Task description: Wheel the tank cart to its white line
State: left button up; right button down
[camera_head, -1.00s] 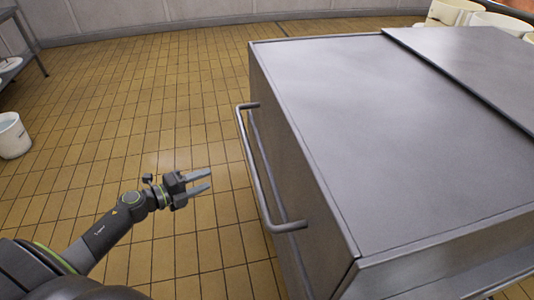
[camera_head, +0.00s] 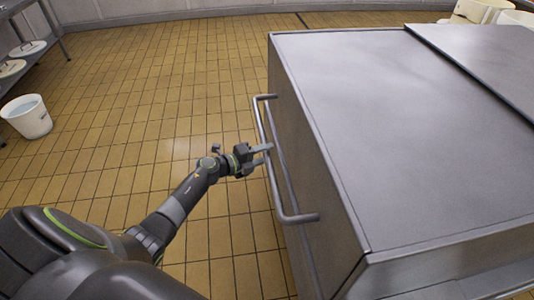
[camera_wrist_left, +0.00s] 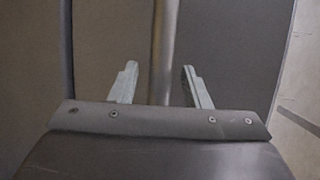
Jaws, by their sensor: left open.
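The tank cart (camera_head: 400,110) is a large grey metal box on the right of the head view. A grey bar handle (camera_head: 270,160) runs along its left side; it also shows as an upright bar in the left wrist view (camera_wrist_left: 165,45). My left gripper (camera_head: 263,155) is open at the middle of the handle. In the left wrist view its two fingers (camera_wrist_left: 158,85) stand apart with the bar between them, and neither finger is seen touching it. My right gripper is not in view. No white line shows.
A white bucket (camera_head: 28,116) stands on the tiled floor at the left, beside a metal shelf (camera_head: 35,50) with lids on it. Pale tubs (camera_head: 478,12) stand behind the cart at the top right. The tiled floor (camera_head: 150,90) left of the cart is clear.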

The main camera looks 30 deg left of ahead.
pick_arm(q)
jog(key=shift+w+d+f, duration=0.15)
jog(key=shift+w+d, duration=0.2)
jog(key=shift+w, duration=0.25)
grip_shut()
